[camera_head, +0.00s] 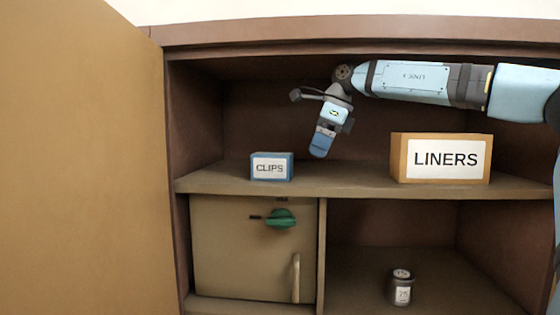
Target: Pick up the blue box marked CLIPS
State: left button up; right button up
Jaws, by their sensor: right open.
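The blue box marked CLIPS (272,167) stands upright on the upper shelf of the cabinet, at the left, with its white label facing me. My right arm reaches in from the right above the shelf. My right gripper (319,150) is open and empty, pointing down, a little to the right of the blue box and apart from it. Its fingertips are small and partly hidden by the gripper's own body. My left gripper is not in view.
An orange-brown box marked LINERS (440,159) stands on the same shelf (340,181) at the right. Below are a closed compartment door (235,265) with a green knob (281,218) and a small labelled jar (401,288). The cabinet's open door (80,160) fills the left side.

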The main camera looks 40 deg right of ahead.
aim_at(267, 153)
jog(key=w+a+p, duration=0.1)
jog(key=w+a, duration=0.1)
jog(key=w, duration=0.1)
jog(key=w+a+p, duration=0.1)
jog(key=w+a, duration=0.1)
jog(key=w+a+p, duration=0.1)
jog(key=w+a, duration=0.1)
jog(key=w, duration=0.1)
jog(key=shift+w+a+r, duration=0.1)
jog(key=shift+w+a, duration=0.05)
jog(key=shift+w, duration=0.15)
jog(key=x, duration=0.1)
jog(key=p+x, duration=0.1)
jog(key=x, duration=0.2)
jog(key=shift+w+a, duration=0.25)
jog(key=shift+w, duration=0.05)
jog(key=shift+w+f, duration=0.2)
jog(key=shift+f, duration=0.3)
jog(key=shift+s, duration=0.1)
jog(key=c, duration=0.3)
jog(key=shift+a, duration=0.1)
jog(key=c, duration=0.7)
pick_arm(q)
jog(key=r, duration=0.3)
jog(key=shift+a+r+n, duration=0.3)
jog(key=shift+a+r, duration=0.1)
pick_arm(e)
jog(key=shift+c, duration=0.4)
